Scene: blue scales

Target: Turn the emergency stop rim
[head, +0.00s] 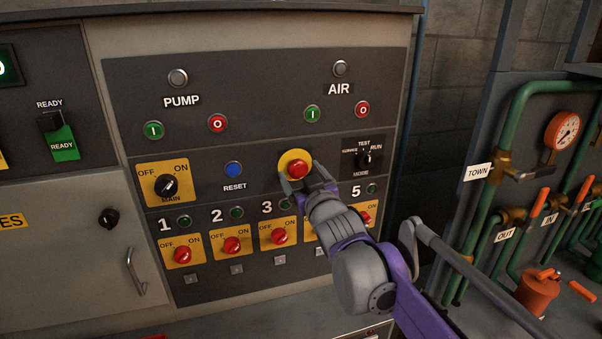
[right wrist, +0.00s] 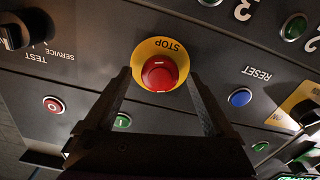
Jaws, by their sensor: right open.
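The emergency stop is a red mushroom button (head: 298,169) on a round yellow STOP plate (head: 287,157), on the upright control panel. In the right wrist view the red button (right wrist: 159,74) sits centred on its yellow plate (right wrist: 160,46). My right gripper (head: 309,186) is in front of the panel at the stop. In the right wrist view its fingers (right wrist: 160,82) are open, one on each side of the red button. I cannot tell whether the fingertips touch the rim. My left gripper is out of view.
A blue RESET button (head: 234,169) is left of the stop and a MODE selector (head: 363,159) is right of it. Numbered red rotary switches (head: 232,245) line the row below. Green pipes with orange-handled valves (head: 538,202) stand at the right.

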